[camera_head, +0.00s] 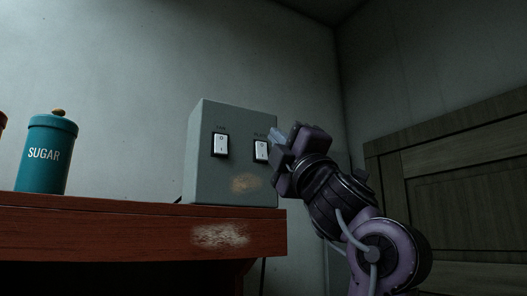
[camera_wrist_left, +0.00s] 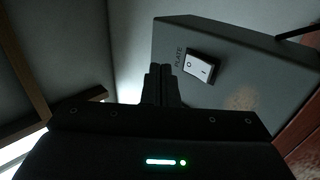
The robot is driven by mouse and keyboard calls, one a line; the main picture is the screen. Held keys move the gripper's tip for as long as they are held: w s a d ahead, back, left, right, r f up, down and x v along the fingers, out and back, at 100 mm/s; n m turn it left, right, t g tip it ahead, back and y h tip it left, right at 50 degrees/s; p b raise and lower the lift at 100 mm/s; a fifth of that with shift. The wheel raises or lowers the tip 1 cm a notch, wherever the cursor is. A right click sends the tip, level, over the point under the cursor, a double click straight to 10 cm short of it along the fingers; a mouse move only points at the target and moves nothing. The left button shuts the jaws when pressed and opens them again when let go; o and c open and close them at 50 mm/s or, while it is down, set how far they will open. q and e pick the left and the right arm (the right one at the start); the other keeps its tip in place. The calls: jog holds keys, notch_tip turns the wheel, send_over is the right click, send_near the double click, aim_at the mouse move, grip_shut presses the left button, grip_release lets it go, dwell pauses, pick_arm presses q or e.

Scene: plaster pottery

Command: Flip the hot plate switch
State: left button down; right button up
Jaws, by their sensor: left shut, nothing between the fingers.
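A grey switch box (camera_head: 232,120) stands on the wooden counter and has two white rocker switches on its front. The right switch (camera_head: 261,150) shows in the left wrist view as the switch (camera_wrist_left: 200,67) beside the label "PLATE". It bears a circle and a line; which side is pressed is hard to tell. The left switch (camera_head: 221,145) has a label too small to read. My left gripper (camera_head: 277,136) is at the box's right side, close to the PLATE switch. Its fingers (camera_wrist_left: 161,77) are shut and empty, beside the switch; contact cannot be told. My right gripper is not in view.
A teal sugar jar (camera_head: 46,155) stands at the left of the red-brown wooden counter (camera_head: 120,227). A wall rises behind the box. A dark panelled wooden piece (camera_head: 460,160) stands at the right. The counter between jar and box is clear.

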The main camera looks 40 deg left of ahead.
pick_arm(q)
jog(key=shift+s+d, duration=0.25)
jog(key=shift+d, duration=0.35)
jog(key=shift+s+d, duration=0.3)
jog(key=shift+d, duration=0.3)
jog(key=shift+s+d, duration=0.25)
jog(key=shift+d, duration=0.35)
jog(key=shift+a, duration=0.15)
jog(key=shift+w, duration=0.1)
